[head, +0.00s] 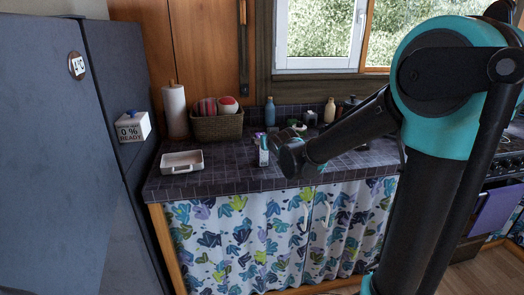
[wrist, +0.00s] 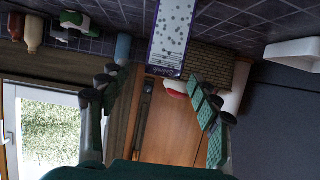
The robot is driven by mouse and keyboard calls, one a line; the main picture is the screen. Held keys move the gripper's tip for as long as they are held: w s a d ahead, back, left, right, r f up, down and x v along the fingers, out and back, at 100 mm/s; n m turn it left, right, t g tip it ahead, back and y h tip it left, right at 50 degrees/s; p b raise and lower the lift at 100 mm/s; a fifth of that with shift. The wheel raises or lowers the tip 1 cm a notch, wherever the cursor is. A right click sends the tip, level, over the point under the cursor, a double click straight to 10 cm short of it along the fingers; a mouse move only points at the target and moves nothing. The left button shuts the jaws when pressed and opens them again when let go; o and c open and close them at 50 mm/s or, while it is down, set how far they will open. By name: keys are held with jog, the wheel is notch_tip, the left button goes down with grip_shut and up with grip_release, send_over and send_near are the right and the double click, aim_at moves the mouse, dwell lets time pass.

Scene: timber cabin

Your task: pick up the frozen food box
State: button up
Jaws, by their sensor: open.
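The frozen food box (head: 263,156) is a small upright carton on the dark tiled counter, white with coloured edges in the head view. In the wrist view, which looks upside down, the box (wrist: 171,36) shows a white dotted face with a purple edge and lettering. My gripper (head: 285,154) is just right of the box in the head view. In the wrist view my gripper (wrist: 161,88) has its fingers spread wide and empty. The box shows ahead, between and above the fingertips. I cannot tell whether any finger touches it.
A white tray (head: 182,161) sits on the counter at left, near a wicker basket (head: 217,126) and a paper towel roll (head: 176,111). A blue bottle (head: 270,111) and other bottles stand at the back. Counter (head: 225,176) between tray and box is clear.

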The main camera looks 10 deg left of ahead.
jog(key=shift+x, duration=4.8)
jog(key=shift+a, duration=0.1)
jog(key=shift+c, duration=0.5)
grip_shut()
